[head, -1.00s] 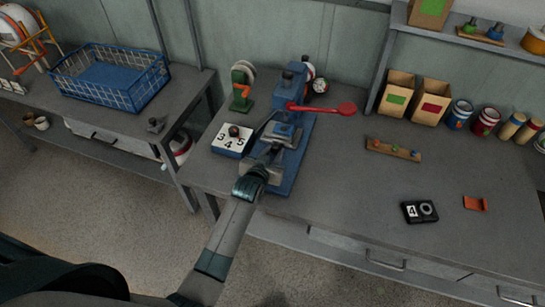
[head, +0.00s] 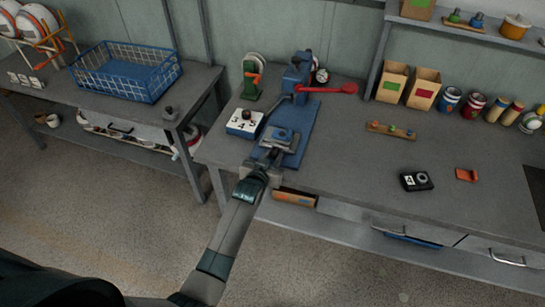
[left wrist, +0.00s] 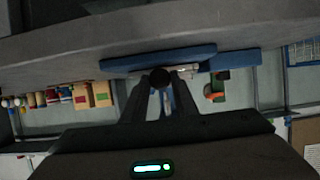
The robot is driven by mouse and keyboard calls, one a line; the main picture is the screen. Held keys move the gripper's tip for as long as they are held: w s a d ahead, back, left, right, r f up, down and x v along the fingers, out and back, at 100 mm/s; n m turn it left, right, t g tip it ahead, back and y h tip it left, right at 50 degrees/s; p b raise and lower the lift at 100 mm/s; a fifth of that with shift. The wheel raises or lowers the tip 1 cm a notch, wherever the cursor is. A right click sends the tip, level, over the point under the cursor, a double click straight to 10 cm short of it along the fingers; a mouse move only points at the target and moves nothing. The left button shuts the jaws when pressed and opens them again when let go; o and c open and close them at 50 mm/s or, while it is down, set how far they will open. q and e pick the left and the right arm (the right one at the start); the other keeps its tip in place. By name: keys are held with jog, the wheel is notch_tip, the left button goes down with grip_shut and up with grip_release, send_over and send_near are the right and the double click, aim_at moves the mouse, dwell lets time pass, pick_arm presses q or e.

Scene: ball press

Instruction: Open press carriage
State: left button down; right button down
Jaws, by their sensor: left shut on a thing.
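The blue press (head: 297,78) stands on the workbench, with a red lever (head: 325,89) pointing right. Its carriage (head: 282,137), a grey plate with a blue block on top, is on the blue base (head: 302,125), out in front of the press column. My left gripper (head: 263,163) is at the carriage's front end, near the bench edge. In the left wrist view its fingers are shut on a dark round knob (left wrist: 160,77), below the blue base (left wrist: 180,57). The fingers partly hide the carriage's front. My right gripper is not in view.
A white numbered block (head: 245,123) with a dark ball stands just left of the carriage. A green tool (head: 252,80) is behind it. A wooden strip with pegs (head: 391,131) lies to the right.

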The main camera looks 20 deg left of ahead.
pick_arm(q)
jog(key=shift+w, duration=0.25)
jog(key=c, duration=1.4)
grip_release()
jog(key=shift+c, duration=0.2)
jog(key=shift+s, duration=0.25)
jog(key=b+v, duration=0.3)
jog(key=v, duration=1.4)
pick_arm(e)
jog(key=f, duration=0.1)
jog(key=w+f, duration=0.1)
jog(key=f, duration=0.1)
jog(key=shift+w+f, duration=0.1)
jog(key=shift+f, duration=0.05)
